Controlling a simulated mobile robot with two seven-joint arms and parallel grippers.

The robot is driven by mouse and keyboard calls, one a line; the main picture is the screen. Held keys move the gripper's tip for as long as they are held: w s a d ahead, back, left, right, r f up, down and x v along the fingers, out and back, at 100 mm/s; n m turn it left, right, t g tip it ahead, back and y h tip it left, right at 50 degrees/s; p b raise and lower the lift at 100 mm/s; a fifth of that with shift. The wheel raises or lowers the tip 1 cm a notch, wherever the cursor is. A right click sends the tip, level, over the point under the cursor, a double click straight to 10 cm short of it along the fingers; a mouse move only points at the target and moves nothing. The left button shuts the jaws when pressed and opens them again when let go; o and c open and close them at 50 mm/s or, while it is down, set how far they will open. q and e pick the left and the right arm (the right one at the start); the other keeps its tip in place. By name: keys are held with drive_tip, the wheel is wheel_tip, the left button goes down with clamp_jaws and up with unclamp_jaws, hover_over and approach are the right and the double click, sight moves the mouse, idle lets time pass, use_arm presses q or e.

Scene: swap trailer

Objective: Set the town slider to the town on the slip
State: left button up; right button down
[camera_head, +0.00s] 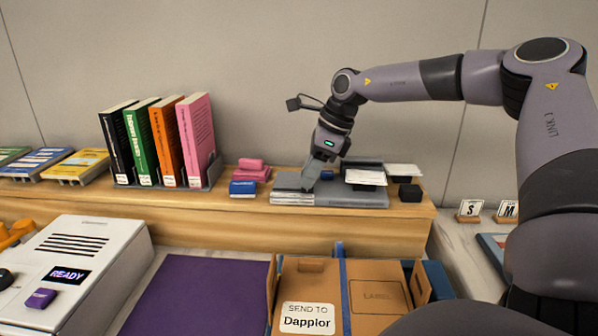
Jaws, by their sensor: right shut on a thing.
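A low grey device (350,199), which seems to carry the town slider, sits on the wooden shelf behind the box. My right gripper (309,181) points down at the left part of this device and is shut on a small part there, seemingly the slider's knob. The fingers hide that part, and no town names on the device can be read from here. My left gripper is not in view.
Several upright books (165,141) stand left on the shelf (220,209). Pink blocks (251,168) and a blue block (243,188) lie beside the device. A white machine (75,262) marked "READY" and a purple mat (195,292) are in front. S and M cards (470,208) stand right.

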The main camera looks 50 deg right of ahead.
drive_tip(key=shift+d, duration=0.15)
drive_tip(key=c, duration=0.8)
unclamp_jaws()
drive_tip(key=shift+s, duration=0.15)
drive_tip(key=shift+c, duration=0.2)
drive_tip(key=v, duration=0.7)
drive_tip(key=shift+s, duration=0.1)
